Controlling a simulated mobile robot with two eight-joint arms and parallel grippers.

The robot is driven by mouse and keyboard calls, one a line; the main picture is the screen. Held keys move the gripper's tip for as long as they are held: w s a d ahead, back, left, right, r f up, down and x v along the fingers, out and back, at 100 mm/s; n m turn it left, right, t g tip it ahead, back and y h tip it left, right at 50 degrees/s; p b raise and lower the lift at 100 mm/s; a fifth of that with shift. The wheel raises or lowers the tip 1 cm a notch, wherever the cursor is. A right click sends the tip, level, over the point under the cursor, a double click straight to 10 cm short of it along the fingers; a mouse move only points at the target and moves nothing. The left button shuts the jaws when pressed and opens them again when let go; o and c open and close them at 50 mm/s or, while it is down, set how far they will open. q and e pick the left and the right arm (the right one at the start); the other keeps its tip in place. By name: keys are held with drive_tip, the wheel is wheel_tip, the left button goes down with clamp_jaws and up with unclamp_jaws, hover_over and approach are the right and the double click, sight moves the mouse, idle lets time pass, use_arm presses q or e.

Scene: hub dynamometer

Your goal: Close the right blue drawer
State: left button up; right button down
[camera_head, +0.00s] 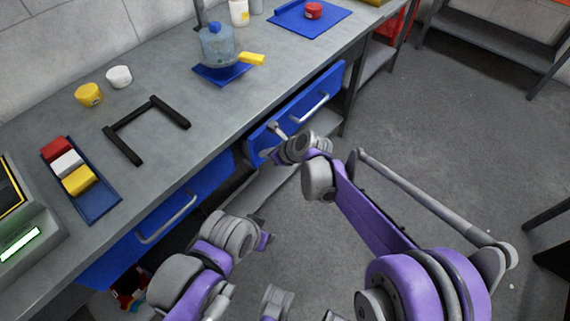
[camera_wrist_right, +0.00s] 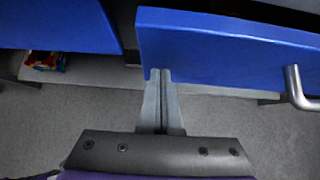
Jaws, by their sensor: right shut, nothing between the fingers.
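The right blue drawer (camera_head: 295,112) is under the workbench, with a grey bar handle (camera_head: 312,108) on its front. Its front seems to stand out a little from the bench edge. My right gripper (camera_head: 277,133) is at the left end of this front, left of the handle. In the right wrist view the drawer front (camera_wrist_right: 225,50) fills the upper right, and its handle (camera_wrist_right: 298,90) is at the right edge. The right gripper's fingers (camera_wrist_right: 160,75) are together and empty, overlapping the front's lower left part. Contact is unclear. My left arm shows low in the head view; its fingers do not show.
The left blue drawer (camera_head: 160,225) is nearer, with its own handle (camera_head: 167,220). The bench top (camera_head: 215,115) carries a blue tray (camera_head: 97,205) with coloured blocks, a black frame (camera_head: 118,142) and a clear pot (camera_head: 217,48). Open grey floor (camera_head: 430,130) lies to the right.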

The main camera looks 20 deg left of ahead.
sight(259, 144)
drive_tip(key=a, duration=0.2)
drive_tip(key=w+a, duration=0.1)
drive_tip(key=a, duration=0.1)
drive_tip(key=shift+w+a, duration=0.1)
drive_tip(key=shift+a+r, duration=0.1)
drive_tip(key=shift+a, duration=0.1)
drive_tip(key=shift+a, duration=0.1)
